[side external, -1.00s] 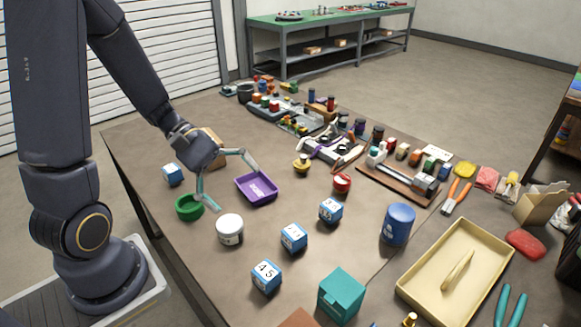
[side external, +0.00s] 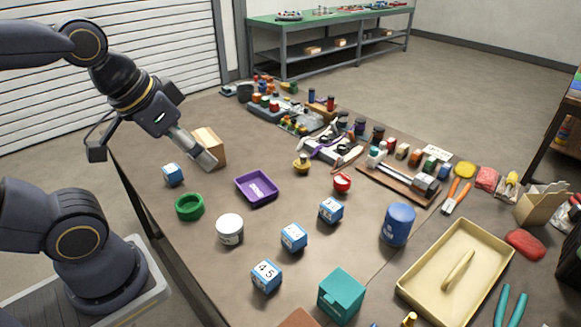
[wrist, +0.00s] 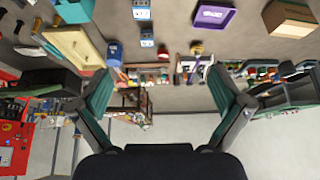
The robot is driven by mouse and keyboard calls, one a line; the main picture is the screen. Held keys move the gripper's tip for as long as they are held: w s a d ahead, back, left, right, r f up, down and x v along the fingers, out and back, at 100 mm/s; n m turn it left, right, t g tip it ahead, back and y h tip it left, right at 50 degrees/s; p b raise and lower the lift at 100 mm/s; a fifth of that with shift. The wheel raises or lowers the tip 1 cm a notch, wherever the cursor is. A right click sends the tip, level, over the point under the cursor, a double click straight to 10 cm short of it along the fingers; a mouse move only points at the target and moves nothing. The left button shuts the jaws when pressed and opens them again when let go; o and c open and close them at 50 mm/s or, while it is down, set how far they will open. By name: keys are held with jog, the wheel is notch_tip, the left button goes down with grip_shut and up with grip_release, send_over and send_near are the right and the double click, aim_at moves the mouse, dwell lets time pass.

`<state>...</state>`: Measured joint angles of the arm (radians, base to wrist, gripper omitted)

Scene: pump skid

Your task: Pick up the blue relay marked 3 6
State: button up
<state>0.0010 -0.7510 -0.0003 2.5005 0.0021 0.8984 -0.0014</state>
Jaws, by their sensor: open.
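Several blue relay cubes with white label faces stand on the table. The nearest (side external: 266,277) reads 4 5. The marks on the middle relay (side external: 293,237) and the farther relay (side external: 330,210) are too small to read surely. Another blue relay (side external: 172,173) at the left shows no readable mark. My gripper (side external: 207,160) is raised at the left, in front of the wooden block, away from the three labelled relays. In the wrist view my gripper (wrist: 165,90) is open and empty, with relays (wrist: 141,9) small near the top edge.
A purple tray (side external: 243,182), green ring (side external: 178,209) and white jar (side external: 230,231) lie between my gripper and the labelled relays. A wooden block (side external: 211,144) is close by my gripper. A teal box (side external: 342,297) and blue can (side external: 397,226) stand near the relays.

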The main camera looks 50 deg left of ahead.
jog(key=shift+c, duration=0.4)
jog(key=shift+c, duration=1.3)
